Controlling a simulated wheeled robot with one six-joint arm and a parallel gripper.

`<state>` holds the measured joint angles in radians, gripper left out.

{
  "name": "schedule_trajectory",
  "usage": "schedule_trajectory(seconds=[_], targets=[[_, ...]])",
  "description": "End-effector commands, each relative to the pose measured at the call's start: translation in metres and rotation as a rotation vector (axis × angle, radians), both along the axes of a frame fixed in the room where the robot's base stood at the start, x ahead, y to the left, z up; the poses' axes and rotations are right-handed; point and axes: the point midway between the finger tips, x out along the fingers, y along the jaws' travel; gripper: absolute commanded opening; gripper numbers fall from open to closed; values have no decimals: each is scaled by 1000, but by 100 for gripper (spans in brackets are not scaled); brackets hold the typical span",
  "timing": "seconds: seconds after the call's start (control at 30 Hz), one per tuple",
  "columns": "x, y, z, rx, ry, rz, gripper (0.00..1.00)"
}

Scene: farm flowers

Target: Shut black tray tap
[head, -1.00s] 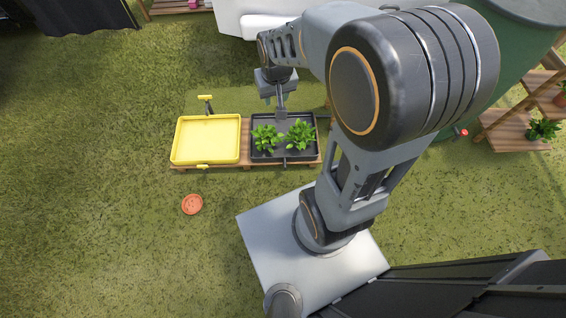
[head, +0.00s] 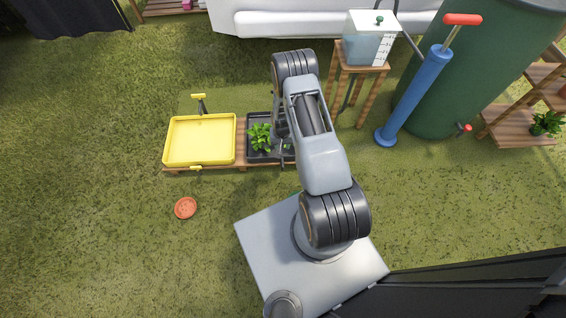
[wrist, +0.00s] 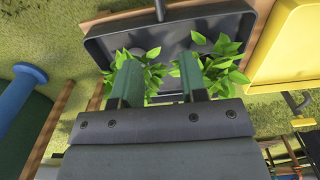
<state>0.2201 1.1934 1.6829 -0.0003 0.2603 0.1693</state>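The black tray (head: 256,156) holds leafy green plants and stands right of the yellow tray in the head view. My arm covers its right part. In the wrist view the black tray (wrist: 110,47) lies beyond my gripper (wrist: 160,80), whose two green fingers are apart, with plant leaves showing behind them. A dark pipe (wrist: 160,10) leaves the tray's edge at the top of the wrist view. No tap handle of the black tray is clearly visible; the tray's lower edge there is largely hidden by my gripper. My gripper is hidden in the head view.
The yellow tray (head: 200,118) has a yellow-handled tap (head: 199,97) at its back. A water tank (head: 369,48) on a wooden stand, a blue pump (head: 420,95) and a green barrel (head: 480,70) stand to the right. An orange disc (head: 185,207) lies on open grass.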

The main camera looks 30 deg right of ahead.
Motion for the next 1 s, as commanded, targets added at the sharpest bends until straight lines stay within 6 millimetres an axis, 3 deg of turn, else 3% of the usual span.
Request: schedule_trajectory(seconds=[0.7, 1.0], targets=[[-5, -1, -123, 1, 5, -8, 39], [-4, -1, -149, 1, 5, -7, 39]])
